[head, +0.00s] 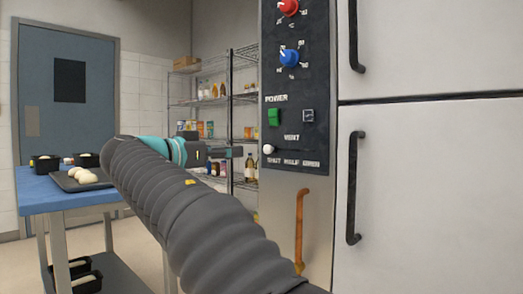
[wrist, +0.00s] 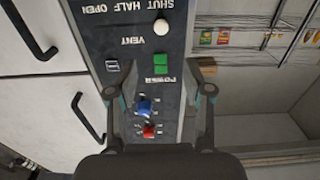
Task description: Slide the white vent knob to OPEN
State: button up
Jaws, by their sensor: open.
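The white vent knob (head: 268,149) sits at the left end of its slot, above the word SHUT, on the dark control panel (head: 320,130). In the wrist view, where the panel appears upside down, the white knob (wrist: 161,26) is near the top, by SHUT; HALF and OPEN run to the left of it. My gripper (head: 238,152) is just left of the panel in the head view, apart from the knob. In the wrist view my gripper (wrist: 158,92) has its two fingers wide apart with nothing between them, and the knob lies beyond the fingertips.
The panel also has a red dial (head: 289,7), a blue dial (head: 289,57), a green power switch (head: 273,117) and a small dark switch (head: 308,115). Oven doors with black handles (head: 354,188) are at right. An orange handle (head: 299,230) hangs below. A blue table (head: 60,195) stands left.

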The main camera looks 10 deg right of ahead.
aim_at(266, 149)
jog(key=x, duration=1.3)
jog(key=shift+w+d, duration=0.15)
jog(key=shift+d, duration=0.05)
jog(key=shift+c, duration=0.3)
grip_shut()
